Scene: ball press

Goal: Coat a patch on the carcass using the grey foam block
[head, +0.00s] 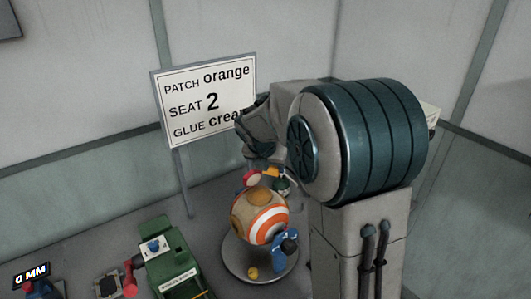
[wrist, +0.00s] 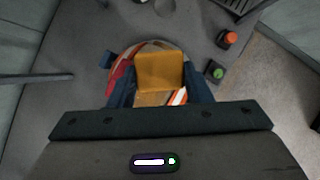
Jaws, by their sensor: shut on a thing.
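The carcass (head: 262,220) is a ball with orange and white stripes and tan patches, resting on a round grey plate (head: 240,268). In the wrist view the striped carcass (wrist: 180,97) shows below my gripper (wrist: 159,78). The gripper's two dark blue fingers are shut on an orange-yellow block (wrist: 160,70), held over the carcass. Whether the block touches the carcass, I cannot tell. In the head view my arm partly hides the gripper above the ball. I cannot make out a grey foam block in either view.
A sign (head: 205,100) behind reads patch orange, seat 2, glue, with the last word partly covered. A green machine (head: 185,270) stands left of the plate. A blue clamp (head: 284,243) is at the ball's right front. Orange (wrist: 230,38) and green (wrist: 216,71) buttons lie to the right.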

